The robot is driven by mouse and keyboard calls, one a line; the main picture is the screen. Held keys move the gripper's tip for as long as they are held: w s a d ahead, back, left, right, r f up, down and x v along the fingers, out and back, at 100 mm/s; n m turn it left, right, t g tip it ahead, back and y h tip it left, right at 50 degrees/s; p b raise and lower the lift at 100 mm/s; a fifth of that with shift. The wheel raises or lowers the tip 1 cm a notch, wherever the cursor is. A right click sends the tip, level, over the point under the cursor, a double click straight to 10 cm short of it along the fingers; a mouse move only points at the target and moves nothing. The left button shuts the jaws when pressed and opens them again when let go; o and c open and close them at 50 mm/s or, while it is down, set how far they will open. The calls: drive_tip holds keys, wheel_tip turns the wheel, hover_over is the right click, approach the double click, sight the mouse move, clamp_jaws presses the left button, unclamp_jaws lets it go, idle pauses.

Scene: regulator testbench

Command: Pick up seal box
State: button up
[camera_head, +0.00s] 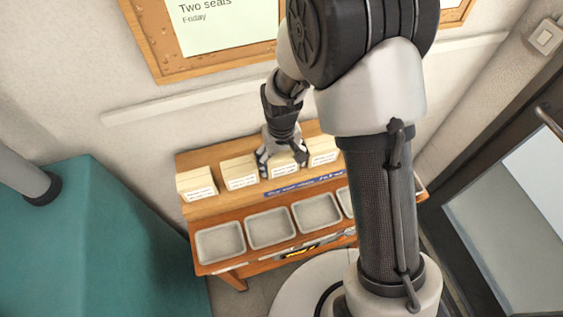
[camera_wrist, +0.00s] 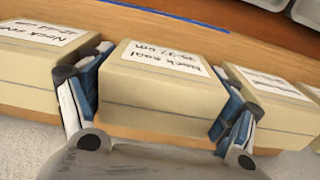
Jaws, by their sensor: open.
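A cream seal box (camera_wrist: 160,88) with a handwritten white label stands between the fingers of my gripper (camera_wrist: 157,80) in the wrist view. The label seems to read "Neck seal" with a size in cm. The gripper is open, one finger on each side of the box, in the gaps beside its neighbours. I cannot tell whether the fingers touch it. In the head view my gripper (camera_head: 283,166) reaches down over the same row of boxes on the wooden bench's back shelf. The gripped-over box is partly hidden there.
Similar boxes stand close by, on the left (camera_wrist: 35,65) and right (camera_wrist: 270,100) in the wrist view. Grey trays (camera_head: 220,242) line the front of the wooden bench (camera_head: 215,207). A wall is behind, a teal block (camera_head: 95,235) at left, a door (camera_head: 515,190) at right.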

drive_tip(key=shift+f, duration=0.3)
drive_tip(key=shift+r, duration=0.1)
drive_tip(key=c, duration=0.8)
drive_tip(key=shift+o, duration=0.2)
drive_tip(key=shift+r, duration=0.1)
